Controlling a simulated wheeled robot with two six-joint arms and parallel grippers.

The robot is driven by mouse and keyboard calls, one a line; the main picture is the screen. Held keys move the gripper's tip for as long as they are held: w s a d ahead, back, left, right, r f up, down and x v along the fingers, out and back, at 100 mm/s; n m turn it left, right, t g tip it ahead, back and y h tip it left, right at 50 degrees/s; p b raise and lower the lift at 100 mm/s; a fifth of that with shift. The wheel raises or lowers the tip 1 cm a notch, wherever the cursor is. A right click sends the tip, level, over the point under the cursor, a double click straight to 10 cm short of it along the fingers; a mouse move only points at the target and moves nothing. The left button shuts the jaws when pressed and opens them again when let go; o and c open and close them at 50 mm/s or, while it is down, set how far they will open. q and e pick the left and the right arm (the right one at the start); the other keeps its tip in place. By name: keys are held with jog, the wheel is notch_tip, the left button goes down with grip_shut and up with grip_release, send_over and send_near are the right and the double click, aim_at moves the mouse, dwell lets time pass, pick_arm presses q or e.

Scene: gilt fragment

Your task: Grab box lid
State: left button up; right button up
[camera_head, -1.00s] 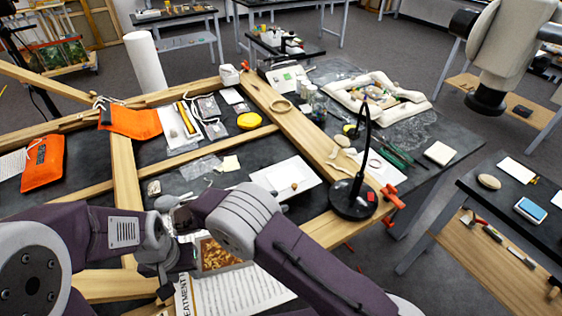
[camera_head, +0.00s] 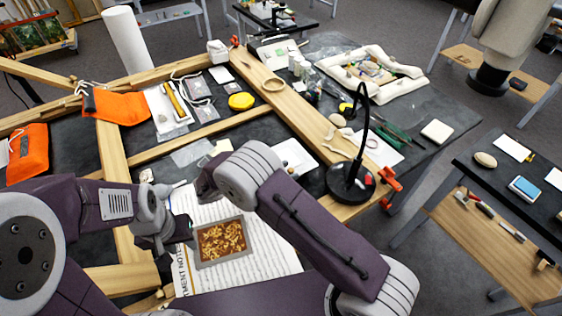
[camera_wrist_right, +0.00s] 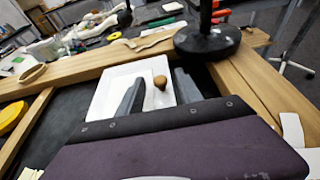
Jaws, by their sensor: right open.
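A white square lid-like piece (camera_wrist_right: 106,92) with a round brown knob (camera_wrist_right: 160,82) lies on the dark table in the right wrist view. In the head view, part of the white piece (camera_head: 297,155) shows behind my right arm. My right gripper (camera_wrist_right: 158,92) is open, with its two grey fingers on either side of the knob. I cannot tell whether they touch it. In the head view my right arm hides this gripper. My left gripper (camera_head: 186,229) is beside a grey-framed box (camera_head: 240,260) of golden flakes; its fingers are unclear.
A black lamp (camera_head: 350,182) stands on the wooden frame (camera_head: 290,107), close to the white piece. A printed sheet (camera_head: 275,262) lies under the flake box. A yellow disc (camera_head: 241,101) and orange pouches (camera_head: 123,106) lie farther left.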

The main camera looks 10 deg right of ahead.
jog(key=x, duration=0.2)
jog(key=shift+w+d, duration=0.15)
jog(key=shift+d, duration=0.05)
grip_shut()
